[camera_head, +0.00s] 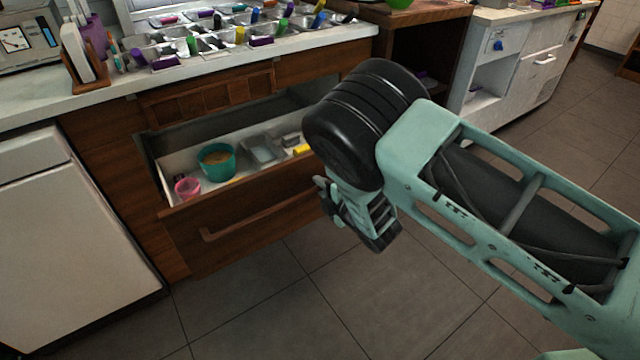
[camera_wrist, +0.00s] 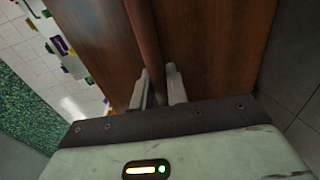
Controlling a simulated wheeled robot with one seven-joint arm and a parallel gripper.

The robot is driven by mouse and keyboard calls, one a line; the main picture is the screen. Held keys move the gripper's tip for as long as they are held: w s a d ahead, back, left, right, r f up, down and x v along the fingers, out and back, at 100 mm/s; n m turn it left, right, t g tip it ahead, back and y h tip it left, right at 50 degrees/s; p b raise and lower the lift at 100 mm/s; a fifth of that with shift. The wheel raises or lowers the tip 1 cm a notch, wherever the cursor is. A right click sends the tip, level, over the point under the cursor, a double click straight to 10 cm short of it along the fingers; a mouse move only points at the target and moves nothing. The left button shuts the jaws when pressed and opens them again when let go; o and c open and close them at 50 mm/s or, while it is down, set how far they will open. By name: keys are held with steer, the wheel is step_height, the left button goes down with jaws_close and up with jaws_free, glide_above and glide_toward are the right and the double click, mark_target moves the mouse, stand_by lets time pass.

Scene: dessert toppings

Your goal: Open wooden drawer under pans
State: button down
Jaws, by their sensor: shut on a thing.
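The wooden drawer (camera_head: 245,222) below the counter stands pulled out, its inside visible from above. Its long wooden handle (camera_head: 262,217) runs across the front. My gripper (camera_head: 325,190) is at the right end of the handle in the head view, partly hidden by my wrist. In the wrist view my gripper (camera_wrist: 160,84) has its two fingers either side of the handle (camera_wrist: 144,32), shut on it, against the drawer front (camera_wrist: 210,50). Metal pans (camera_head: 215,42) with colourful handles sit in the counter above.
The drawer holds a teal bowl (camera_head: 217,161), a pink cup (camera_head: 187,187), a clear container (camera_head: 262,150) and small yellow items. A white cabinet (camera_head: 70,240) stands at the left. The tiled floor (camera_head: 300,310) in front is clear. A white unit (camera_head: 520,70) stands back right.

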steer(key=shift+s+d, duration=0.2)
steer(key=shift+s, duration=0.15)
steer(key=c, duration=1.8)
jaws_free()
steer(key=shift+o, duration=0.2)
steer(key=p+v, duration=0.1)
steer(key=v, duration=1.6)
steer(key=shift+s, duration=0.15)
steer(key=shift+d, duration=0.1)
